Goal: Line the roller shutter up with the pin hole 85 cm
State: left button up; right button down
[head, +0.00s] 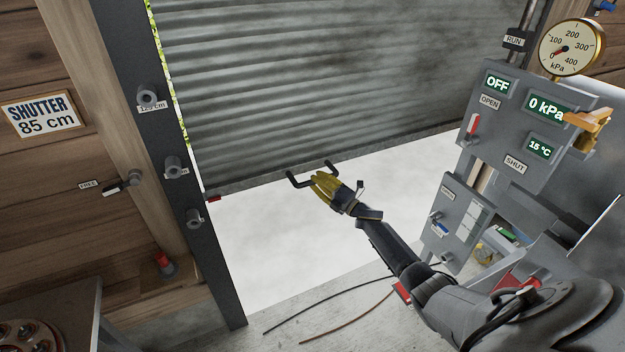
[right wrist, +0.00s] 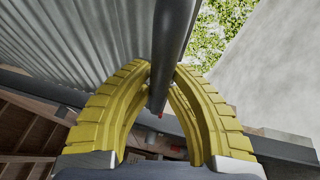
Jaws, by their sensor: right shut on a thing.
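The grey ribbed roller shutter (head: 310,90) is part raised, with an open gap below it. A red marker (head: 213,199) at its lower left corner is level between the middle pin hole (head: 175,167) and the lower one (head: 195,218) on the dark post. The top pin hole (head: 148,97) is labelled 125 cm; the labels of the other two cannot be read fully. My right gripper (head: 325,185) is shut on the dark handle (head: 295,181) at the shutter's bottom edge. The right wrist view shows its yellow fingers around the bar (right wrist: 172,50). My left gripper is out of view.
A sign (head: 42,114) reads SHUTTER 85 cm. A lever (head: 125,185) is beside a FREE label. A red-topped pin (head: 163,264) stands low by the post. A grey control panel (head: 525,120) with a gauge (head: 571,47) is at right. Cables (head: 330,300) lie on the floor.

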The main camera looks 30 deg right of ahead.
jog(key=shift+a+f, duration=0.1)
jog(key=c, duration=1.3)
grip_release()
jog(key=v, duration=1.2)
